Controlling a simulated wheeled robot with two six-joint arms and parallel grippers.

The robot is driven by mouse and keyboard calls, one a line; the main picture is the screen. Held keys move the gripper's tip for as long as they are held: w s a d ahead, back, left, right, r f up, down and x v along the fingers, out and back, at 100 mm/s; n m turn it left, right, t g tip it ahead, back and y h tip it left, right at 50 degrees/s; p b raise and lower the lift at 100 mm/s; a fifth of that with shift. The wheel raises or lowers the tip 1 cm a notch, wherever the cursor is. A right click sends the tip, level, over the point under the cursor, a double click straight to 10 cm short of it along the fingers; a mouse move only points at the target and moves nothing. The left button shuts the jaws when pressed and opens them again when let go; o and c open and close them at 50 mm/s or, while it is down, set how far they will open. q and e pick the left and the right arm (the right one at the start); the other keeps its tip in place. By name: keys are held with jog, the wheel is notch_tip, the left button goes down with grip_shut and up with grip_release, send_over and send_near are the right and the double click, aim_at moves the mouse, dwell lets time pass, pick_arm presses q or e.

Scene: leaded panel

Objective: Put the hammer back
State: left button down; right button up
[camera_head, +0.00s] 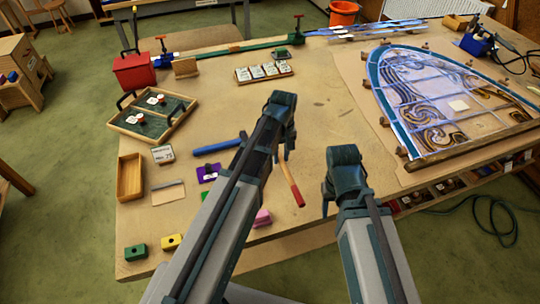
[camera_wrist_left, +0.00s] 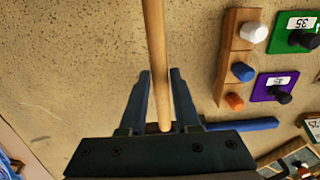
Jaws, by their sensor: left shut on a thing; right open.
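My left gripper (camera_head: 282,150) is over the middle of the bench in the head view. It is shut on a wooden handle, seemingly the hammer's. In the left wrist view the pale handle (camera_wrist_left: 154,45) runs up between the fingers (camera_wrist_left: 160,80) and out of the top edge. In the head view the stick (camera_head: 291,182) slants down right from the gripper to a red end. The hammer's head cannot be made out in either view. My right gripper (camera_head: 327,190) is open and empty to the right, over the bench's front.
A blue bar (camera_head: 220,145) lies left of my left gripper. The leaded panel (camera_head: 455,105) fills the right. Bare bench (camera_head: 325,100) lies behind the grippers.

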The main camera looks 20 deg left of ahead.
aim_at(280, 174)
pick_arm(q)
jog(key=shift+r+p, duration=0.6)
jog(key=shift+r, duration=0.25)
notch_tip(280, 174, down, 8)
jog(key=b, duration=0.8)
jog(key=c, duration=0.5)
grip_release()
jog(key=shift+c, duration=0.2)
jog(key=shift+r, duration=0.15)
notch_tip(280, 174, up, 14)
jog(key=p, duration=1.4)
jog(key=shift+w+f, duration=0.1)
jog(key=shift+f, duration=0.1)
